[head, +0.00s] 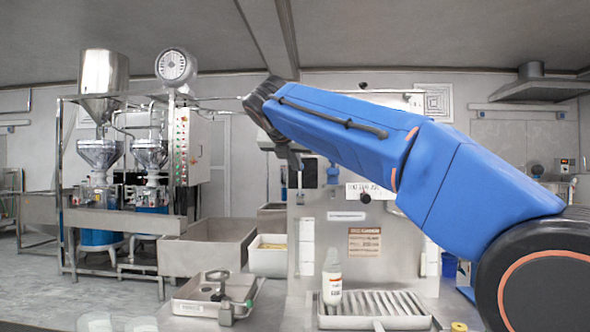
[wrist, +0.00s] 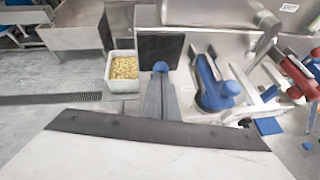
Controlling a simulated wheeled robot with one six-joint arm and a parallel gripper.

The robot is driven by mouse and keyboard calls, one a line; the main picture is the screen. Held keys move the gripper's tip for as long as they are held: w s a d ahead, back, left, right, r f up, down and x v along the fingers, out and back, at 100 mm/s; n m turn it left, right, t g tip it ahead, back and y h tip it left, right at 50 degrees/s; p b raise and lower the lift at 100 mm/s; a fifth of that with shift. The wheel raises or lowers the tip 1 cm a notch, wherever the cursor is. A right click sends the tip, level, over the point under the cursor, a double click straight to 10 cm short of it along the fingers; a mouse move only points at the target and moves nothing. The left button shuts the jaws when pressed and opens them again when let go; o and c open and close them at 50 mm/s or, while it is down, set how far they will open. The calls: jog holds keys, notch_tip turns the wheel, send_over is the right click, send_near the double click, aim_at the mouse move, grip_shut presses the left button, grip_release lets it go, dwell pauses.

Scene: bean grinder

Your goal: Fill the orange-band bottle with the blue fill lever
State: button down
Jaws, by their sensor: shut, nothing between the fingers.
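A white bottle (head: 332,278) stands upright at the left end of the ribbed drip tray in the head view. A small reddish band shows on it. My gripper (head: 299,172) hangs at the end of the blue arm, near the upper left of the dispenser panel, above and left of the bottle. A larger blue part (wrist: 214,92) lies to the right. A blue fitting (head: 333,172) shows on the panel in the head view.
A white bin of yellow pieces (wrist: 124,67) stands left of the fingers in the wrist view. A red part (wrist: 300,76) is at the right. A metal tray with a clamp-like tool (head: 195,304) lies left of the drip tray (head: 385,322) in the head view.

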jog(key=shift+w+d+r, duration=0.1)
jog(key=shift+w+r, duration=0.3)
jog(key=shift+w, duration=0.5)
jog(key=shift+w+a+r, duration=0.1)
jog(key=shift+w+r, duration=0.35)
jog(key=shift+w, duration=0.5)
jog(key=shift+w+d+r, duration=0.1)
jog(key=shift+w+r, duration=0.3)
jog(key=shift+w, duration=0.5)
jog(key=shift+s, duration=0.1)
jog(key=shift+s+r, duration=0.1)
jog(key=shift+s, duration=0.15)
jog(key=s+a+r, duration=0.2)
jog(key=s+r, duration=0.6)
jog(key=r, duration=0.1)
jog(key=shift+s+a, duration=0.25)
